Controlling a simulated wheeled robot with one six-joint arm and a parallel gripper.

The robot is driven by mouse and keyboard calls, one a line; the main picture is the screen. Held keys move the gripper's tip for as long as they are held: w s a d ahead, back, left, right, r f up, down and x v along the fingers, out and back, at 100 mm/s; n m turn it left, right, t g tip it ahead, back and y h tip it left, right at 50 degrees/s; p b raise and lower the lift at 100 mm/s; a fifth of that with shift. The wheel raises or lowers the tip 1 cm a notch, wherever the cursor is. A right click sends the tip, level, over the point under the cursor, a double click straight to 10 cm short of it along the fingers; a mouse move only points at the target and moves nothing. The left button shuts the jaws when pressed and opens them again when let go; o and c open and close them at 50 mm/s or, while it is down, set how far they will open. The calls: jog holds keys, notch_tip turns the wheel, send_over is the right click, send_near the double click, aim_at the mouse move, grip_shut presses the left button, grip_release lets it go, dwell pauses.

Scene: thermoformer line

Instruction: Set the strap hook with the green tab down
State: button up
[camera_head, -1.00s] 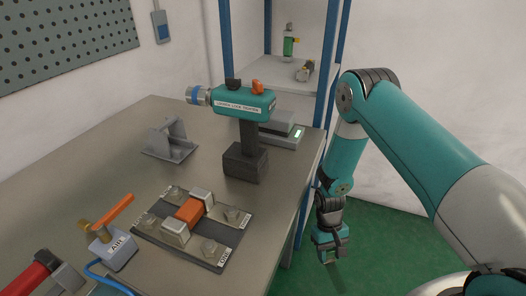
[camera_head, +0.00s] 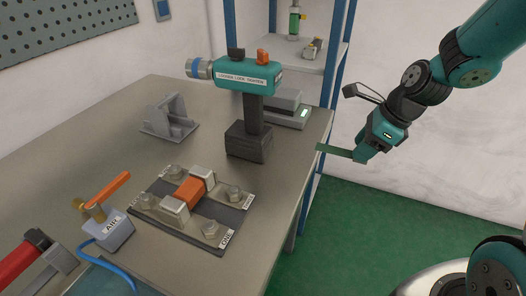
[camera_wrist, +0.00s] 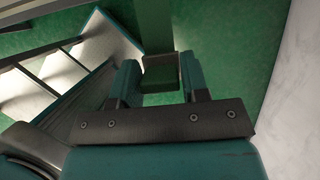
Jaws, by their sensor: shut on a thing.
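My gripper (camera_head: 362,154) is in the air to the right of the workbench, beyond its right edge. It is shut on a flat green strip (camera_head: 335,150), which looks like the green tab of the strap hook. The strip points left toward the bench edge and touches nothing else that I can see. In the wrist view, my gripper (camera_wrist: 160,78) has its two fingers either side of a dark green block, with the green strip (camera_wrist: 154,28) running away from it. I cannot make out a hook shape.
The workbench (camera_head: 130,110) holds a teal-headed tool on a black stand (camera_head: 250,140), a scale (camera_head: 290,112), a grey bracket (camera_head: 170,120), a bolted plate with an orange block (camera_head: 188,190) and an air valve (camera_head: 108,228). A blue-post shelf (camera_head: 312,62) stands behind. Green floor lies below.

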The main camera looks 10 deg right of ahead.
jog(key=p, duration=0.3)
send_over(281, 149)
jog(key=d, duration=0.1)
jog(key=shift+s+d+r, duration=0.1)
jog(key=shift+s+r, duration=0.05)
jog(key=shift+s, duration=0.25)
jog(key=shift+f, duration=1.8)
jog(key=shift+f, duration=0.2)
jog(key=o, duration=0.9)
jog(key=shift+o, duration=0.2)
jog(key=shift+r, duration=0.15)
